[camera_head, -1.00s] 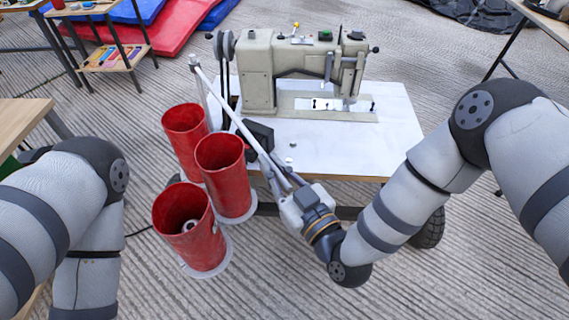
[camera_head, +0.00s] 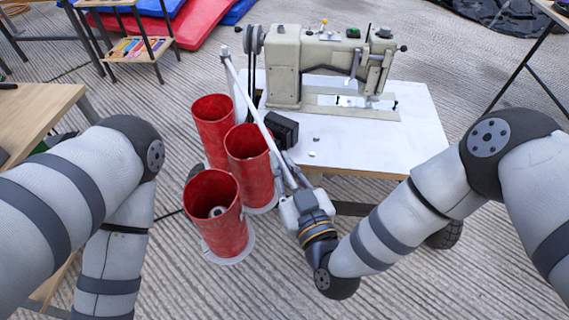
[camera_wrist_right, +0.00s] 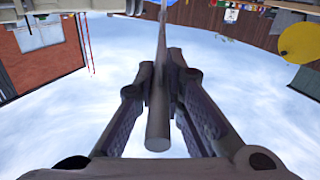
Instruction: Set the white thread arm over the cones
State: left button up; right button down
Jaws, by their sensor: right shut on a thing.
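The white thread arm (camera_head: 246,98) is a long thin rod. It runs from the top of a post at the table's left edge down toward the front right, passing to the right of the red cones. The red cones stand upright as three open cylinders: back (camera_head: 214,127), middle (camera_head: 250,168) and front (camera_head: 219,228). My right gripper (camera_head: 293,194) is shut on the rod's free end, right of the middle cone. In the right wrist view the rod (camera_wrist_right: 158,128) lies between both fingers. My left arm shows at left, but its gripper is out of view.
A beige sewing machine (camera_head: 287,70) stands on a white-topped table (camera_head: 418,128) behind the cones. A dark box (camera_head: 282,130) sits at the table's left edge, close to the rod. A wooden table (camera_head: 30,125) is at the far left. The floor in front is clear.

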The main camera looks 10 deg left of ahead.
jog(key=shift+s+a+f+g, duration=0.3)
jog(key=shift+s, duration=0.1)
jog(key=c, duration=1.6)
grip_release()
jog(key=shift+c, duration=0.2)
jog(key=shift+a, duration=0.1)
jog(key=shift+w+r, duration=0.15)
jog(key=shift+r, duration=0.05)
jog(key=v, duration=1.2)
jog(key=shift+f, duration=0.25)
